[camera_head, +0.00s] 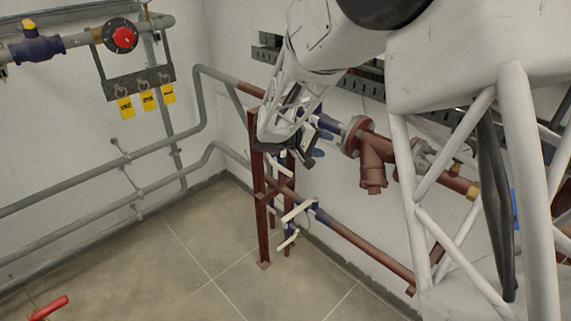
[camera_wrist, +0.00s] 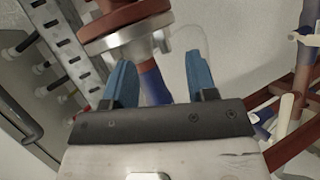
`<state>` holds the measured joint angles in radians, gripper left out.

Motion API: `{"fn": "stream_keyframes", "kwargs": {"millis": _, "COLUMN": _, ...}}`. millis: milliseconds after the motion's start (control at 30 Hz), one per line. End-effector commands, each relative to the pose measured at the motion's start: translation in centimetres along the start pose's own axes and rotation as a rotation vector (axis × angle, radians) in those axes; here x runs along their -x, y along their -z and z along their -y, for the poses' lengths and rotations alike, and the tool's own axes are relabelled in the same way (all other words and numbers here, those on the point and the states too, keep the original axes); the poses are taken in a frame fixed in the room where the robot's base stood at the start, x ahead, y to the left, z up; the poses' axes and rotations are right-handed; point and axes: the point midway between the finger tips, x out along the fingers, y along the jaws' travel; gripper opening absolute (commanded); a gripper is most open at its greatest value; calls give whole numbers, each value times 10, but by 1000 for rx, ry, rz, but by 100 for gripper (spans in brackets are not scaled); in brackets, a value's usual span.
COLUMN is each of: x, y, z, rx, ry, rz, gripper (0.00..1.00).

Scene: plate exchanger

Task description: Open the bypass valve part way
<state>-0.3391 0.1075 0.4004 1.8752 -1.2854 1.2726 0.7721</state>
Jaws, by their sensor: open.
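No label marks the bypass valve. A blue valve body with a white lever (camera_head: 298,210) sits on the lower red-brown pipe, and a second white lever (camera_head: 288,241) is just below it. White levers also show at the right of the wrist view (camera_wrist: 285,112). My gripper (camera_head: 314,150) is above these levers, by the upper pipe. In the wrist view my gripper (camera_wrist: 162,82) is open with blue fingertips apart. A blue pipe part (camera_wrist: 154,86) below a grey flange (camera_wrist: 128,42) shows between the fingers; contact cannot be told.
A red-brown strainer (camera_head: 374,165) on the upper pipe is right of my gripper. A red-brown support frame (camera_head: 260,200) stands close on the left. Grey pipes (camera_head: 100,195) run along the left wall, below a red dial (camera_head: 123,38) and yellow tags (camera_head: 147,100). The floor (camera_head: 190,265) is mostly clear.

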Motion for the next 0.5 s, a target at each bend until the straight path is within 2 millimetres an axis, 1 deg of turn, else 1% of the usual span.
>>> {"fn": "stream_keyframes", "kwargs": {"millis": 33, "x": -1, "y": 11, "z": 13, "rx": 13, "ry": -23, "rz": -13, "gripper": 52}}
{"fn": "stream_keyframes", "kwargs": {"millis": 100, "x": 0, "y": 26, "z": 27, "rx": 22, "ry": -58, "rz": -37, "gripper": 52}}
{"fn": "stream_keyframes", "kwargs": {"millis": 267, "x": 0, "y": 58, "z": 63, "rx": 41, "ry": -135, "rz": -95, "gripper": 52}}
{"fn": "stream_keyframes", "kwargs": {"millis": 500, "x": 5, "y": 102, "z": 123, "rx": 66, "ry": -242, "rz": -198, "gripper": 52}}
